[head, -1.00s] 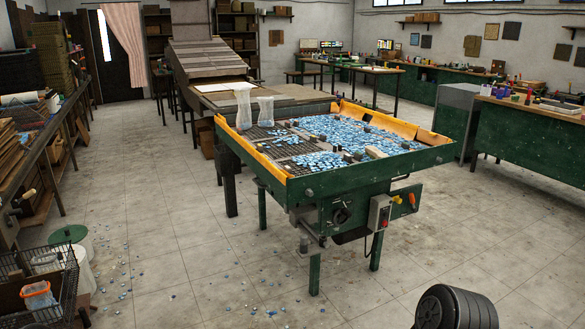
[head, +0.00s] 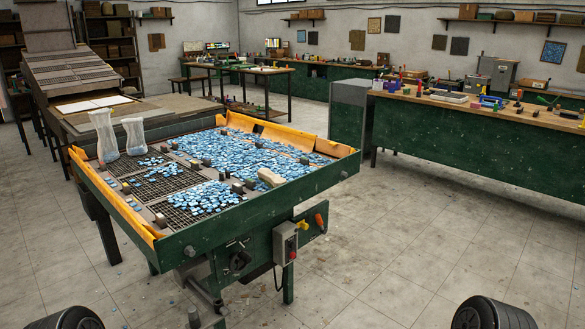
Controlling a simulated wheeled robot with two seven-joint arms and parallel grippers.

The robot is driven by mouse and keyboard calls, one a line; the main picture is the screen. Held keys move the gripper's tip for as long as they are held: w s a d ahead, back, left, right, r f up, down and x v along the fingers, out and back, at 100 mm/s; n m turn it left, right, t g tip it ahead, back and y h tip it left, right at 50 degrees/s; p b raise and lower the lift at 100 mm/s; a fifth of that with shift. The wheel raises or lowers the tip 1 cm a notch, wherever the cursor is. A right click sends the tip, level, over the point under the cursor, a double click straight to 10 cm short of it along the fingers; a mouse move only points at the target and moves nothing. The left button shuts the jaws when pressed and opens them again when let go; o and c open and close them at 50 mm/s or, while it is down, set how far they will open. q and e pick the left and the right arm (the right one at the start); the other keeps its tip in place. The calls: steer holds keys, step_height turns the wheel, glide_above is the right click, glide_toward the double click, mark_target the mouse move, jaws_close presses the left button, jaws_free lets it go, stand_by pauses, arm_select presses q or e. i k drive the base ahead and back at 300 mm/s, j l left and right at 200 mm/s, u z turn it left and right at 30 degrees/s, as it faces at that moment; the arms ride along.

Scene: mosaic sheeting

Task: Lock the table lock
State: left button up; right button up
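The green mosaic table (head: 345,170) stands ahead, left of centre, with yellow-orange side walls and blue tiles spread over its grid top. On its front side are a dark round knob-like fitting (head: 238,259), a grey control box (head: 285,243) with a red button, and yellow and orange handles (head: 311,223) at the right. I cannot tell which fitting is the table lock or whether it is locked. Dark rounded parts of my own body show at the bottom edge. Neither gripper is in view.
Two clear bags (head: 103,136) stand on the table's left rear corner. A long green workbench (head: 480,150) with tools runs along the right, beside a grey cabinet (head: 348,120). The tiled floor (head: 410,240) between table and workbench is open.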

mark_target(302, 224)
steer(key=i+l+z, duration=0.1)
steer(key=i+l, duration=0.45)
steer(key=i+l+z, duration=0.1)
steer(key=i+l, duration=0.4)
steer(key=i+l+z, duration=0.1)
steer(key=i+l, duration=0.35)
steer(key=i, duration=0.25)
steer(key=i+l+z, duration=0.1)
steer(key=i+l, duration=0.3)
steer(key=i, duration=0.2)
